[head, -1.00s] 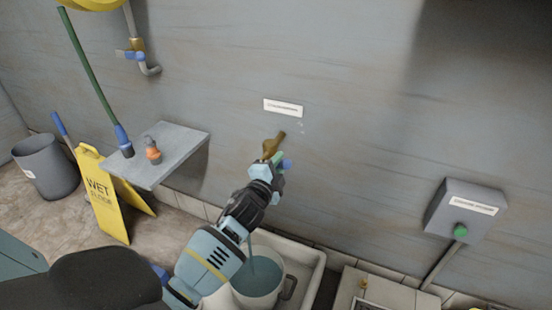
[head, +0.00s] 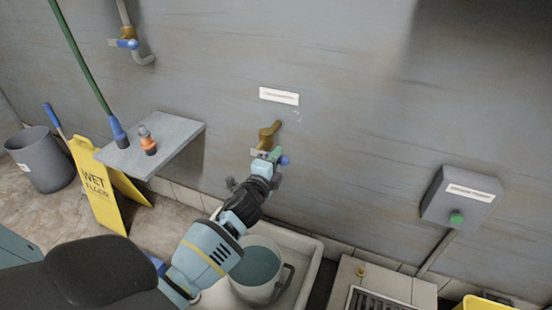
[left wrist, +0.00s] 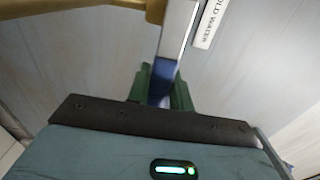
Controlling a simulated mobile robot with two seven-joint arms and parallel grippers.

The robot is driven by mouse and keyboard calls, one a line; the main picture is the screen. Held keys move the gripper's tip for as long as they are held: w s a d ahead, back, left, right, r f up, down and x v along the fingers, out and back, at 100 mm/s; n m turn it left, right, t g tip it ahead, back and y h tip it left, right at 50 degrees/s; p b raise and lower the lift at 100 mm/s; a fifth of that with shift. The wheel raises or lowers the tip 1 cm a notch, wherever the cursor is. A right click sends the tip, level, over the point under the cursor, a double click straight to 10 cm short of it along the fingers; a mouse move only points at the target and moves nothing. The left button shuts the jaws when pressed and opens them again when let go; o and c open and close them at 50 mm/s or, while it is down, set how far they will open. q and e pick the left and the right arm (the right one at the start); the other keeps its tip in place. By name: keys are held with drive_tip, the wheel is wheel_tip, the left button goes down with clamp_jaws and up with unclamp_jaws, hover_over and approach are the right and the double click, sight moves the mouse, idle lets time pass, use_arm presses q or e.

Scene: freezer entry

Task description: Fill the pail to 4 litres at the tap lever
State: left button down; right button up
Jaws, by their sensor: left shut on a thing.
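The brass tap (head: 268,136) is on the wall below a white label. Its lever, a pale metal bar with a blue end (head: 284,160), also shows in the left wrist view (left wrist: 176,40). My left gripper (head: 268,162) is shut on the blue part of the lever, its green fingers (left wrist: 162,88) on either side. The white pail (head: 262,292) stands upright in the sink basin below, partly behind my arm, with blue-grey water (head: 258,262) in it. I see no stream falling now. I cannot read a litre mark. My right gripper is out of view.
A grey shelf (head: 178,142) with an orange-and-grey nozzle (head: 147,142) juts from the wall at left. A yellow wet-floor sign (head: 96,190) and grey bin (head: 45,160) stand at far left. A grey box with a green button (head: 457,218) is at right.

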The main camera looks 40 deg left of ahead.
use_arm(q)
drive_tip(key=shift+f, duration=0.1)
drive_tip(key=c, duration=1.2)
unclamp_jaws()
drive_tip(key=shift+c, duration=0.2)
drive_tip(key=shift+s, duration=0.1)
drive_tip(key=p+v, duration=0.1)
drive_tip(key=v, duration=0.6)
drive_tip(key=shift+s, duration=0.35)
drive_tip(key=shift+d, duration=0.1)
